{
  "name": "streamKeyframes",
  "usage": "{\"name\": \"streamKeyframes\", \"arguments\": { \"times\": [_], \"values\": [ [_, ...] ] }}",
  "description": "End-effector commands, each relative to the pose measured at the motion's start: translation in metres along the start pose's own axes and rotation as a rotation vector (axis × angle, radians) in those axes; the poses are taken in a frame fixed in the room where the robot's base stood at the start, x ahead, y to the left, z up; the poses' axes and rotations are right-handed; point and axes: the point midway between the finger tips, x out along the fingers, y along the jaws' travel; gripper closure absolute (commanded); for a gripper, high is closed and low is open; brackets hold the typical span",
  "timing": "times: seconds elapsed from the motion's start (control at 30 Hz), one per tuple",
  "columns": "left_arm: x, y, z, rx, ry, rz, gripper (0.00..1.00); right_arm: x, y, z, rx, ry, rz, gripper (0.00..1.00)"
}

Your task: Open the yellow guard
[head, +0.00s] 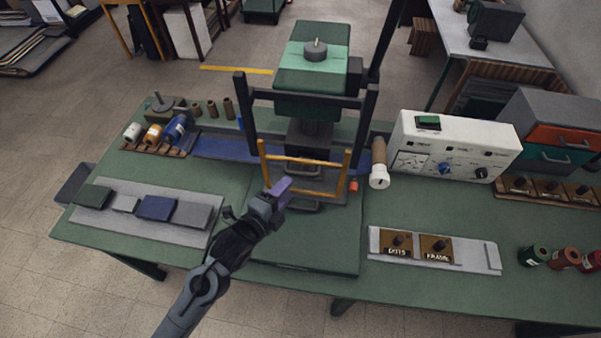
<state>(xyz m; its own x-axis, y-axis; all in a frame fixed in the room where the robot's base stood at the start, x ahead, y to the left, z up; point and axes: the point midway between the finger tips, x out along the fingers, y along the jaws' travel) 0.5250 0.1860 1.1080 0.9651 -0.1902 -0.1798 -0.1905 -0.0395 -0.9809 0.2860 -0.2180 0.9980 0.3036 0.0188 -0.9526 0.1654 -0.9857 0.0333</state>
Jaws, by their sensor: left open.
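The yellow guard (304,160) is a thin frame standing upright at the front of the dark green press (310,100), in the middle of the table. My left gripper (279,188) is open, close to the guard's lower left corner. From this view I cannot tell whether its fingers touch the guard. My right gripper is not in view.
A white control box (452,146) stands right of the press. A grey tray (145,210) with several cloth-covered blocks lies at the left. A plate with stamps (462,258) lies at the right front. Spools (176,127) stand back left. The front middle of the table (310,240) is clear.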

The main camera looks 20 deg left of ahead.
Motion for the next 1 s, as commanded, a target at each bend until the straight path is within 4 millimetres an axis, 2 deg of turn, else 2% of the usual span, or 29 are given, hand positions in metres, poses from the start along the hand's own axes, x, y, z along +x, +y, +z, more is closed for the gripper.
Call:
{"name": "streamKeyframes", "arguments": {
  "times": [0.3,0.5,0.93,0.97,1.0],
  "values": [
    [0.052,-0.001,0.0,-0.002,0.0,-0.001,0.6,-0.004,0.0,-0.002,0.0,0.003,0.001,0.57],
    [0.073,0.0,0.0,0.0,0.0,0.0,0.6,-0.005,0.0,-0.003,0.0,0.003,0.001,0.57],
    [0.08,0.0,0.0,0.0,0.0,0.001,0.6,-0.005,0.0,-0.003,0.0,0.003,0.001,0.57],
    [0.08,0.0,0.0,0.0,0.0,0.001,0.61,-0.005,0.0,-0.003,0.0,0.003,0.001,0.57],
    [0.08,0.0,0.0,0.0,0.0,0.001,0.68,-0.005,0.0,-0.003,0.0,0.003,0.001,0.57]
  ]
}}
